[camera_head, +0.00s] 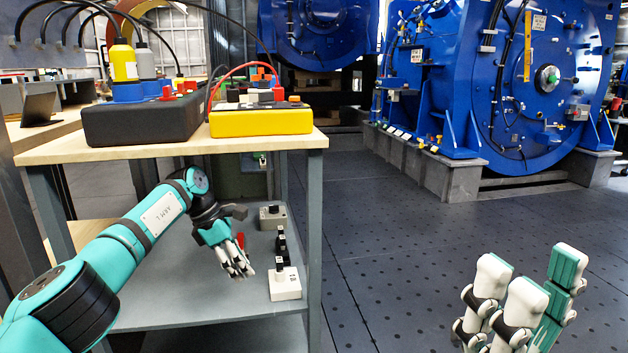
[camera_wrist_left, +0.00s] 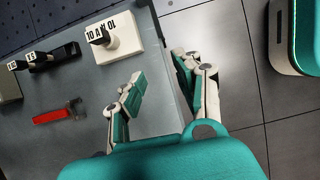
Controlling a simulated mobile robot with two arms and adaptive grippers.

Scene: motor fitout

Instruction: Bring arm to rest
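My left arm reaches in from the left in the head view. My right gripper (camera_head: 525,270) is at the lower right of the head view, fingers up, spread and empty. Most of the right arm is out of view.
A wooden bench top (camera_head: 180,148) above the left gripper carries a black box (camera_head: 140,122) and a yellow box (camera_head: 262,122). A red-handled tool (camera_wrist_left: 60,114) and black switches (camera_wrist_left: 52,56) lie on the shelf. Large blue motors (camera_head: 530,90) stand behind. The dark floor (camera_head: 400,240) is clear.

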